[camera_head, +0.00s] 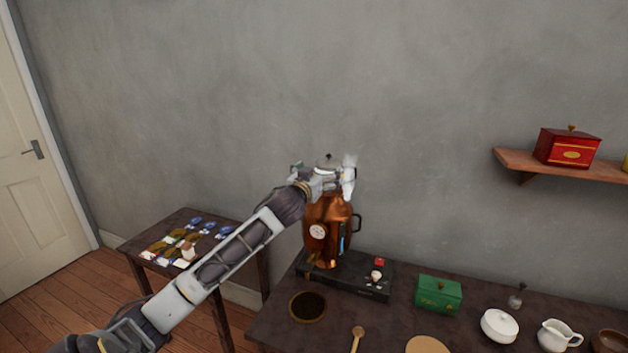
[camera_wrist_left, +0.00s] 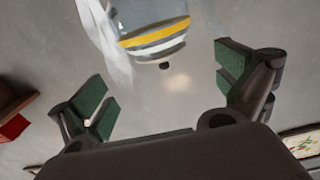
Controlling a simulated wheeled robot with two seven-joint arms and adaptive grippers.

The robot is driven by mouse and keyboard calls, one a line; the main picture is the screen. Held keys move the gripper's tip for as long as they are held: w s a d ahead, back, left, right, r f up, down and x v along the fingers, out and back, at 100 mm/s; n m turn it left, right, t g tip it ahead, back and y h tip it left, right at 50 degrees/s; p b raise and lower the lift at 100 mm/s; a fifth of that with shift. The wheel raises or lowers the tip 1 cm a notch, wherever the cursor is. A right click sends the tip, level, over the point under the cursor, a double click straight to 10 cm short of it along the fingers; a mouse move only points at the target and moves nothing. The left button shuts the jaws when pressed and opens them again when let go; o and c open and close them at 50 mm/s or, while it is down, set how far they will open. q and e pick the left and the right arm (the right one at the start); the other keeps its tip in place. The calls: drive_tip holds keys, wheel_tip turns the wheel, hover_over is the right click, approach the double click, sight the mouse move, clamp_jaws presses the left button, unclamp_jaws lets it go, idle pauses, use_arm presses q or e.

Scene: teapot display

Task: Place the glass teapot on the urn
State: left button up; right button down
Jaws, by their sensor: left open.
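The copper urn (camera_head: 325,232) stands upright on a dark base on the table, with a black handle and a blue gauge on its side. The glass teapot (camera_head: 328,162) shows only in part above the urn's top, mostly behind my left gripper (camera_head: 338,181). It looks to be on the urn, but the contact is hidden. In the left wrist view, the teapot (camera_wrist_left: 153,32) has a yellow band and a dark knob, and lies ahead of the open green-padded fingers, apart from both. My left gripper is open and empty. My right gripper is not in view.
A green box (camera_head: 438,294), a white lidded bowl (camera_head: 499,326) and a white jug (camera_head: 558,336) stand right of the urn. A round dark dish (camera_head: 307,307) and a wooden spoon (camera_head: 357,338) lie in front. A shelf (camera_head: 560,166) holds a red box (camera_head: 567,148).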

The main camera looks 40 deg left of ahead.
use_arm(q)
drive_tip(key=v, duration=0.4)
drive_tip(key=shift+s+b, duration=0.1)
drive_tip(key=shift+b, duration=0.2)
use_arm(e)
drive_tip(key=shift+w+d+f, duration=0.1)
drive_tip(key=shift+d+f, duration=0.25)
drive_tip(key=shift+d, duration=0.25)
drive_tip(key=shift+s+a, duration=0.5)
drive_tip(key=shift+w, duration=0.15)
